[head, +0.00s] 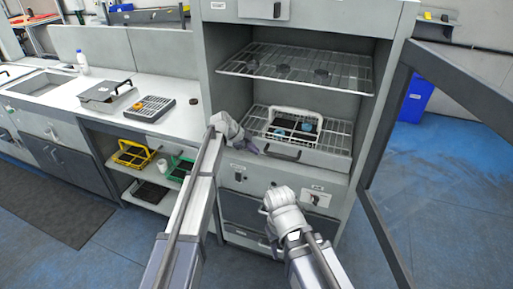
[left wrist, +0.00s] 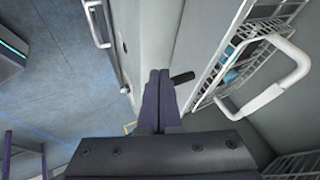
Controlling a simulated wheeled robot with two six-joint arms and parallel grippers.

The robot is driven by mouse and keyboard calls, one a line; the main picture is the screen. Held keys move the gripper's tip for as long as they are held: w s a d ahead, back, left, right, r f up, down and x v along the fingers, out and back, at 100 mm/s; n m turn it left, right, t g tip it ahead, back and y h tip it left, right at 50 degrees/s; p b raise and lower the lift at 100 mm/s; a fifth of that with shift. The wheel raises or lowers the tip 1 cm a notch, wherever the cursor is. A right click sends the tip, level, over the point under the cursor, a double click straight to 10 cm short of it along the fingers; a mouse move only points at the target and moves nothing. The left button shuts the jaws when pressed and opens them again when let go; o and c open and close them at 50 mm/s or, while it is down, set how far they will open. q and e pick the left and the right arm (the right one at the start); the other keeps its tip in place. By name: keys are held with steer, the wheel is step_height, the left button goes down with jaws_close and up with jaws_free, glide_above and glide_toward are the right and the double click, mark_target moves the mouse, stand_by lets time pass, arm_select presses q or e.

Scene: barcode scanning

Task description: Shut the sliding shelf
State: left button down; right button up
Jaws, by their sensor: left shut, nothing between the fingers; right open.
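The sliding shelf (head: 328,160) is the lower wire rack in the open cabinet, with a pale front panel and a dark handle (head: 283,153). It seems to stick out a little past the cabinet front. A white-handled carrier (head: 297,113) with blue items sits on it. My left gripper (head: 254,149) is shut and empty at the left end of the front panel, beside the handle. In the left wrist view its closed fingers (left wrist: 158,88) are close to the panel; contact is unclear. My right gripper (head: 271,243) is lower, in front of the drawers, and open; its fingertips are hard to see.
The upper wire shelf (head: 300,68) holds dark round pieces. The glass door (head: 400,170) stands open at right. The counter (head: 120,85) at left carries a metal box and a grey rack; yellow and green carriers stand beneath.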

arm_select(q)
steer(key=p+v, duration=0.4)
steer(key=v, duration=0.3)
steer(key=shift+a+p, duration=0.2)
steer(key=shift+p, duration=0.2)
steer(key=shift+s, duration=0.15)
steer(key=s+d+f+n+g+y, duration=0.2)
steer(key=s+d+n, duration=0.15)
steer(key=s, duration=0.75)
steer(key=s+d+f+n+g+y, duration=0.15)
steer(key=s+n, duration=0.35)
steer(key=s, duration=0.7)
steer(key=s+a+n+y, duration=0.3)
steer(key=s+n, duration=0.5)
steer(key=s, duration=0.7)
steer(key=shift+s+f+g+y, duration=0.35)
steer(key=shift+g+y, duration=0.1)
steer(key=shift+y, duration=0.1)
steer(key=shift+a, duration=0.15)
